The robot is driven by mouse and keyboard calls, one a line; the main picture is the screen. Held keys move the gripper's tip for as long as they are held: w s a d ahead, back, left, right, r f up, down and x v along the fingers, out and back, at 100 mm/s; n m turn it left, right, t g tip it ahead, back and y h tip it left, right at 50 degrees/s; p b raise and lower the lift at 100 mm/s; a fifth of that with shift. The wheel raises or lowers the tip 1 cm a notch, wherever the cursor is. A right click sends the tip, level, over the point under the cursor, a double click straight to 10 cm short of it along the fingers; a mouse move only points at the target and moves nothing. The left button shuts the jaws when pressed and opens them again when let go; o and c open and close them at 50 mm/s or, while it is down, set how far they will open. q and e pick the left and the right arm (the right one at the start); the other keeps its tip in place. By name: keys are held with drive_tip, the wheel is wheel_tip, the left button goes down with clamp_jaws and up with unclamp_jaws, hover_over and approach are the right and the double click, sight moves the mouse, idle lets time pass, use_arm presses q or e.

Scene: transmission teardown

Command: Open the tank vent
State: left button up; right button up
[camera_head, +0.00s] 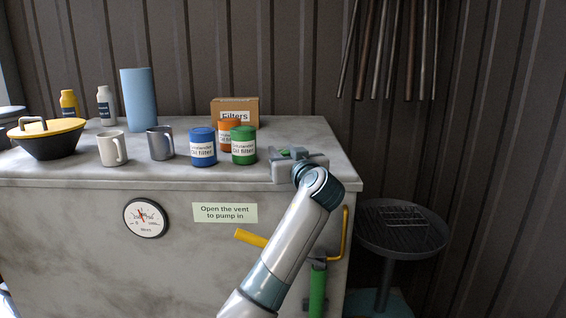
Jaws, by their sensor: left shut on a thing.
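The tank (110,210) is a grey, stone-like block with a flat top, a round gauge (146,217) and a label (225,212) reading "Open the vent to pump in". At the right of its top, a small green part (297,152), which looks like the vent, shows among the fingers of my left gripper (291,160). The gripper is shut on it; the fingers and wrist hide much of it, so I cannot tell how far it is turned. My right gripper is not in view.
Blue (203,147), green (243,145) and orange (229,128) oil filter cans stand just left of the gripper, before a filter box (235,107). A yellow lever (250,238) sticks out of the tank front. A round dark stand (402,228) is at right.

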use_arm(q)
drive_tip(key=shift+d+n+g+y+b, duration=0.1)
drive_tip(key=shift+n+g+y+b, duration=0.35)
drive_tip(key=shift+n+y, duration=0.4)
drive_tip(key=shift+r+n+g+y, duration=0.15)
drive_tip(key=shift+n+g+y, duration=0.45)
drive_tip(key=shift+y, duration=0.65)
drive_tip(key=shift+n+g+y, duration=0.35)
drive_tip(key=shift+n+y, duration=0.1)
drive_tip(key=shift+y, duration=0.35)
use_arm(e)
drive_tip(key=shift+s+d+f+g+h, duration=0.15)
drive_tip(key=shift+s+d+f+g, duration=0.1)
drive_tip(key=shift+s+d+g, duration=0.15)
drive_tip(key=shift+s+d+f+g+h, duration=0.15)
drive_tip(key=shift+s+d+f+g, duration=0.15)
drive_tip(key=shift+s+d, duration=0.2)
use_arm(q)
drive_tip(key=shift+n+g+y, duration=0.3)
drive_tip(key=shift+n+g, duration=0.2)
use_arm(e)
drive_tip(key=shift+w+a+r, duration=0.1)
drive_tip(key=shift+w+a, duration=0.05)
use_arm(q)
drive_tip(key=shift+y, duration=0.3)
drive_tip(key=shift+n+g, duration=0.3)
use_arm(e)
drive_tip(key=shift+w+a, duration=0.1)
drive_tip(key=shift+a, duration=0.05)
